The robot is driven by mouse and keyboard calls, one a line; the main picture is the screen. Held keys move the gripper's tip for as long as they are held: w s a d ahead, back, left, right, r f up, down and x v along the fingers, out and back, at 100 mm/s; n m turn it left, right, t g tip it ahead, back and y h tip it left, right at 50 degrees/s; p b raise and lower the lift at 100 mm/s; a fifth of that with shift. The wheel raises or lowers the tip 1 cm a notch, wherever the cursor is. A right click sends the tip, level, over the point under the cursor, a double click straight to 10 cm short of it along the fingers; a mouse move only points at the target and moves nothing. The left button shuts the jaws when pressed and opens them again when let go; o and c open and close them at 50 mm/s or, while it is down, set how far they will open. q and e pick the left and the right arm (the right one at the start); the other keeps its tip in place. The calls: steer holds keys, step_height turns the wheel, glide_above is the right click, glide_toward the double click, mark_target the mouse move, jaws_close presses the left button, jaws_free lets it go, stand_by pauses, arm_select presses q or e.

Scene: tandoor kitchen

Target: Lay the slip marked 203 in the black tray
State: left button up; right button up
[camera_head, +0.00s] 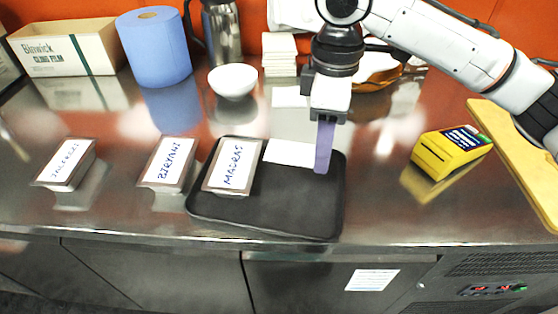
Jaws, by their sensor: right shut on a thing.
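The black tray (262,211) lies on the steel counter near its front edge. My right gripper (323,160) points down over the tray's back right part, its purple fingers shut on the right end of a white slip (290,152). The slip reaches left from the fingers, flat and level, at the tray's back edge. I see no number on it, and I cannot tell if it touches the tray. Another white slip (291,97) lies further back on the counter. My left gripper is not in view.
A foil box marked Madras (232,166) sits in the tray's left part. A stack of white boxes (279,53), a white bowl (232,81) and a blue roll (153,46) stand behind. A yellow card reader (450,150) is right.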

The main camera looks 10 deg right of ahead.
glide_above(318, 194)
steer(key=f, duration=0.4)
steer(key=shift+w+d+f, duration=0.1)
steer(key=shift+w+f, duration=0.1)
steer(key=shift+f, duration=2.55)
steer(key=o, duration=1)
steer(key=shift+f, duration=0.25)
steer(key=shift+s, duration=0.15)
steer(key=r, duration=1.3)
steer(key=shift+w, duration=0.25)
